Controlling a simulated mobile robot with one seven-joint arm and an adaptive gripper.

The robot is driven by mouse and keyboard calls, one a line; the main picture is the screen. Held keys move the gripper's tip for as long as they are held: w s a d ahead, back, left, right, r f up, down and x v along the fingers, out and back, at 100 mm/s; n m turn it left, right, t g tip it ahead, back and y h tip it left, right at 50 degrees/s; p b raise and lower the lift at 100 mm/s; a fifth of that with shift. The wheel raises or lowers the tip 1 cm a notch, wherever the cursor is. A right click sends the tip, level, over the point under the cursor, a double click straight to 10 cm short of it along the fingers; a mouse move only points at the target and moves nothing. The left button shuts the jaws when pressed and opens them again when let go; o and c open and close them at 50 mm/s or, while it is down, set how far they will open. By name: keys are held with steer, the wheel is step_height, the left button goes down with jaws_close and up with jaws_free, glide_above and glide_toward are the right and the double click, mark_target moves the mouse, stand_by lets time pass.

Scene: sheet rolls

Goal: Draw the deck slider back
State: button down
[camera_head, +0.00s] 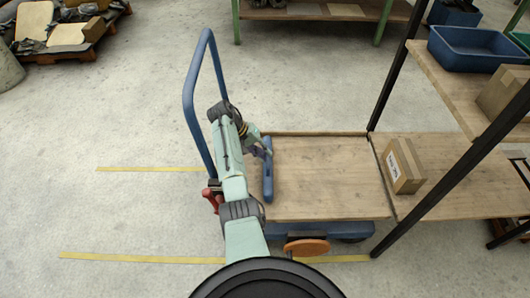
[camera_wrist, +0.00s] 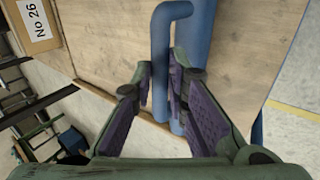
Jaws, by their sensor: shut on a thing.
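The deck slider is a blue bar (camera_head: 268,184) lying across the left end of a cart's wooden deck (camera_head: 325,180). In the wrist view, its bent blue rod handle (camera_wrist: 160,62) stands between my purple-padded fingers, with a wider blue bar (camera_wrist: 200,50) behind it. My gripper (camera_head: 264,151) is at the far end of the slider and shut on the handle; the wrist view shows the fingers (camera_wrist: 161,85) on either side of it. The exact finger contact is partly hidden by the fingers themselves.
A cardboard box (camera_head: 404,165) labelled No 26 sits on the wooden shelf (camera_head: 460,160) that adjoins the deck on the right. Dark rack posts (camera_head: 395,75) stand there. The cart's blue push handle (camera_head: 190,95) rises at left. The deck between slider and box is bare.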

mark_target(264, 164)
steer(key=c, duration=1.6)
jaws_free()
steer(key=shift+o, duration=0.2)
step_height(264, 164, up, 10)
